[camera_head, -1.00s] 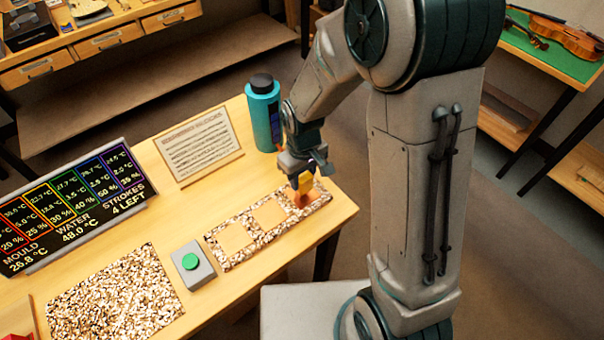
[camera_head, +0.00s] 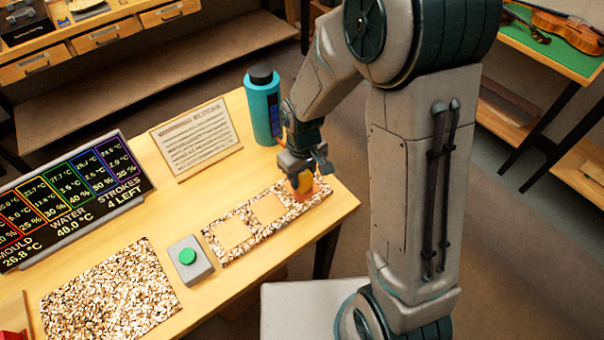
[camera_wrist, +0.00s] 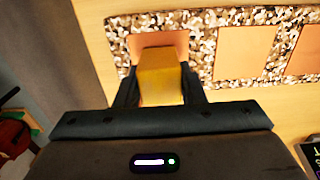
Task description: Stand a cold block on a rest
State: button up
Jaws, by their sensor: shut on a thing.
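My gripper (camera_head: 300,176) is shut on a small yellow-orange block (camera_head: 305,182) at the far right end of the speckled strip (camera_head: 243,246). In the wrist view, the block (camera_wrist: 160,78) sits upright between the two dark fingers. It is in front of a copper-coloured square (camera_wrist: 178,39) set in the strip (camera_wrist: 202,52). I cannot tell whether the block's underside touches that square. Two tan squares (camera_head: 231,234) (camera_head: 268,209) in the strip lie bare.
A grey box with a green button (camera_head: 187,256) stands left of the strip. A teal bottle (camera_head: 262,105) and a printed sheet (camera_head: 195,144) are behind. A display board (camera_head: 70,200) and a larger speckled mat (camera_head: 110,305) fill the left.

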aim_at(303, 174)
jog(key=shift+f, duration=0.25)
jog(key=o, duration=1)
jog(key=shift+o, duration=0.2)
jog(key=shift+r, duration=0.15)
notch_tip(303, 174, up, 14)
jog(key=b, duration=0.1)
jog(key=shift+f, duration=0.2)
